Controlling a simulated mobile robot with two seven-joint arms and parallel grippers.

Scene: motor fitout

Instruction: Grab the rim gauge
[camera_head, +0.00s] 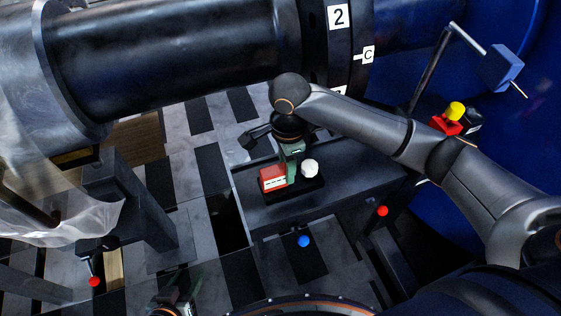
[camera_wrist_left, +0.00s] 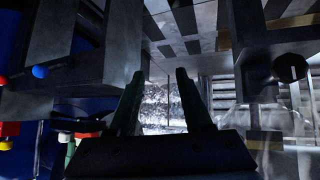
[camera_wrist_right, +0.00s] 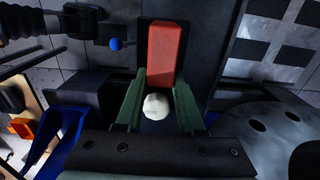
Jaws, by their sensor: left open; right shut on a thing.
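A red block (camera_head: 273,178) and a round white knob (camera_head: 309,168) sit at a black tray on the dark bench; they look like one gauge. My right gripper (camera_head: 292,155) reaches down over it, its green fingers between block and knob in the head view. In the right wrist view the fingers (camera_wrist_right: 158,95) flank the white knob (camera_wrist_right: 156,106), with the red block (camera_wrist_right: 164,52) beyond; the gripper is shut on this piece. The exact contact is hidden. My left gripper (camera_head: 178,298) is at the bottom edge; in the left wrist view its fingers (camera_wrist_left: 157,95) are apart and empty.
A red piece (camera_head: 443,126) with a yellow knob stands at right, near a blue box (camera_head: 502,68) on a rod. A large black cylinder (camera_head: 180,55) spans the top. Clear sheeting (camera_head: 70,200) hangs left. Red (camera_head: 382,211) and blue (camera_head: 303,241) balls show below the bench.

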